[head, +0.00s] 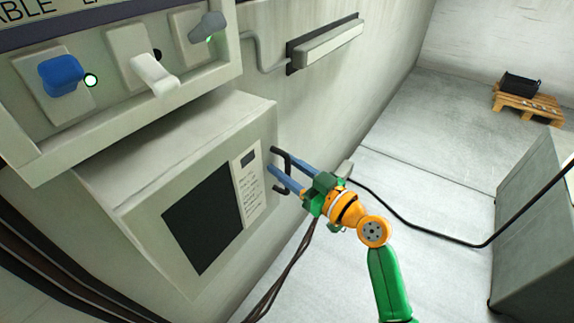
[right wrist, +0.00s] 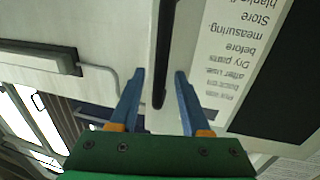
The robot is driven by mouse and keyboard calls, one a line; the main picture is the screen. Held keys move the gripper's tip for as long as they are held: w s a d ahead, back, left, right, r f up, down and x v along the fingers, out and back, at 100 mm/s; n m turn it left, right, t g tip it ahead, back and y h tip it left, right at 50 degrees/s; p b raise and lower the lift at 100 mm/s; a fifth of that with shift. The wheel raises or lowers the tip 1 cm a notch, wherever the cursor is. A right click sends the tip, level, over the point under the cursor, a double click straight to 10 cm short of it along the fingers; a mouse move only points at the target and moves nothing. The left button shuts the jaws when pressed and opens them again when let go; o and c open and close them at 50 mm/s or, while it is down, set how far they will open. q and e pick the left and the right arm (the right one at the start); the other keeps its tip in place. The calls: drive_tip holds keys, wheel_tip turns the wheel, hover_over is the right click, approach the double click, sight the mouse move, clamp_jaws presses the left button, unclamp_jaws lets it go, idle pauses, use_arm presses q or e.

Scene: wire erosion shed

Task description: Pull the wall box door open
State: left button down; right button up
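The wall box (head: 110,180) is a pale box on the wall in the head view. Its door (head: 150,215) has a dark window and a printed label (head: 249,185), and looks shut. A black bar handle (head: 288,160) is at the door's right edge. My right gripper (head: 271,159) reaches it from the right with blue fingers. In the right wrist view the handle (right wrist: 162,50) runs between the open fingertips (right wrist: 160,76), with a gap visible on both sides. The label also shows in that view (right wrist: 235,50). My left gripper is not in view.
Above the box is a panel with a blue switch (head: 60,75), a white lever (head: 155,75) and a grey knob (head: 207,27). A black cable (head: 420,230) crosses right of my arm to a grey cabinet (head: 535,215). A pallet (head: 527,103) stands far back on open floor.

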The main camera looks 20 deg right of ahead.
clamp_jaws()
drive_tip(key=shift+f, duration=0.1)
idle(1.2)
